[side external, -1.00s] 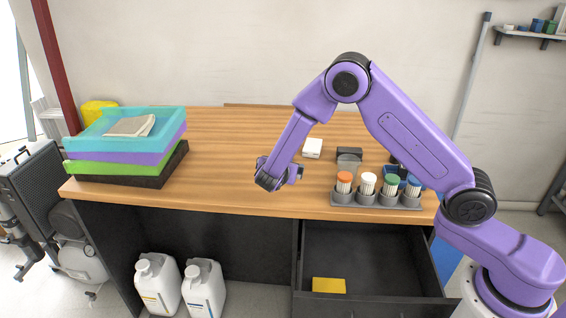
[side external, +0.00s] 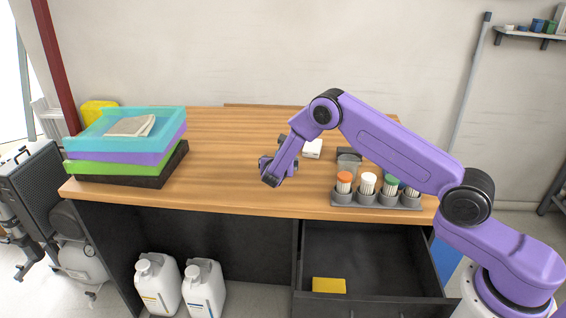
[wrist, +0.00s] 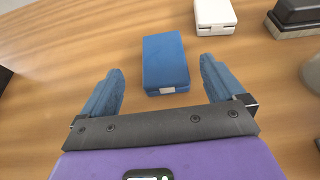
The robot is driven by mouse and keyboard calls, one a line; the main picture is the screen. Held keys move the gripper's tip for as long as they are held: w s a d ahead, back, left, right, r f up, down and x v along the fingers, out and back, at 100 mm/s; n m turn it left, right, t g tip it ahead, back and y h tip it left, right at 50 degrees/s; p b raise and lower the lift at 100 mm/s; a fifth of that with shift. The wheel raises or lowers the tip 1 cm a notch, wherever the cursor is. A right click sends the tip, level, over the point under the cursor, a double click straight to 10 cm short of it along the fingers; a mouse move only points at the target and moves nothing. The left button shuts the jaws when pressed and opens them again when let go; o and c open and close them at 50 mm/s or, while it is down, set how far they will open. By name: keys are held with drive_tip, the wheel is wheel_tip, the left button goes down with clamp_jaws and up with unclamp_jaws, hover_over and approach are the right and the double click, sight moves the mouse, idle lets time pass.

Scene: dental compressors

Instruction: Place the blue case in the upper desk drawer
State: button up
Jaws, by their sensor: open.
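The blue case (wrist: 166,62) lies flat on the wooden desk in the wrist view, ahead of and between my open fingers. My gripper (wrist: 162,72) is open and empty, with one finger on either side of the case's near end, apart from it. In the side external view my gripper (side external: 272,160) is low over the middle of the desk, and I cannot make out the blue case there, behind my arm. The upper desk drawer (side external: 390,262) is pulled open at the desk's front right, with a yellow case (side external: 328,285) inside at the left.
A white case (wrist: 215,15) lies just right of the blue one. A dark block (wrist: 298,12) is further right. A rack (side external: 376,200) of capped tubes stands near the front edge above the drawer. Stacked trays (side external: 120,150) fill the desk's left end.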

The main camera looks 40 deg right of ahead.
drive_tip(key=shift+f+x, duration=0.15)
drive_tip(key=shift+x, duration=1.45)
drive_tip(key=shift+f+x, duration=0.15)
drive_tip(key=shift+x, duration=1.45)
drive_tip(key=shift+s, duration=0.2)
drive_tip(key=c, duration=1.2)
drive_tip(key=shift+r, duration=0.15)
